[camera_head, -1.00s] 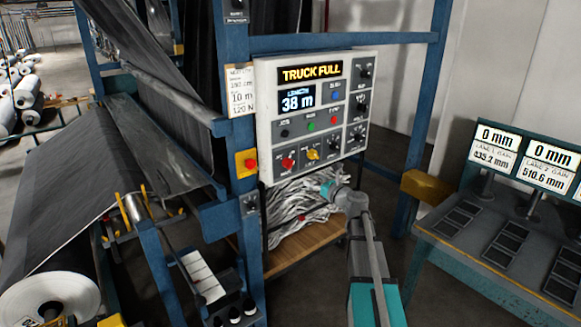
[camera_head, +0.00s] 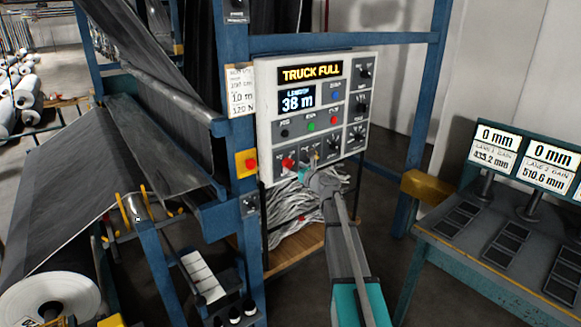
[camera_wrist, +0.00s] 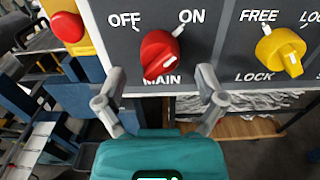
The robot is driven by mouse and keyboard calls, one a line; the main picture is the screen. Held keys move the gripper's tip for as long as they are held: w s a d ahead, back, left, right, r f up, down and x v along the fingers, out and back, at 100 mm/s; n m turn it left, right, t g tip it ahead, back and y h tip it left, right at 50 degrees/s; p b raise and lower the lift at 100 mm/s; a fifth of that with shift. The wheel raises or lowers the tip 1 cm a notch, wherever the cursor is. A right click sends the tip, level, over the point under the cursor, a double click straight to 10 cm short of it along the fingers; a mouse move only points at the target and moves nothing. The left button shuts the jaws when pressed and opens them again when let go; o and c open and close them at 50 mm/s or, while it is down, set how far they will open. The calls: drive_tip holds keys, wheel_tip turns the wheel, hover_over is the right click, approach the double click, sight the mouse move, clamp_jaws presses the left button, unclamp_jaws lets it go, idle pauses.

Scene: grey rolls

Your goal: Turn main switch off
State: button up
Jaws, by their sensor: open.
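The main switch is a red rotary knob (camera_wrist: 160,53) on the grey lower part of the control panel, with OFF printed at its upper left, ON at its upper right and MAIN below. The knob appears tilted toward ON. It also shows in the head view (camera_head: 288,162). My gripper (camera_wrist: 159,98) is open and empty; its two fingers stand apart just below the knob, one to each side, not visibly touching it. In the head view my gripper (camera_head: 309,170) is at the panel's lower edge, partly hiding the yellow knob.
A yellow FREE/LOCK knob (camera_wrist: 281,52) is close to the right of the main switch. A red button on a yellow box (camera_wrist: 68,27) is to the left. Below the panel, a wooden shelf (camera_head: 295,248) holds tangled pale strips. Blue frame posts flank the panel.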

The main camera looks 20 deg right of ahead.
drive_tip(key=shift+x, duration=0.95)
drive_tip(key=c, duration=1.2)
drive_tip(key=shift+o, duration=0.2)
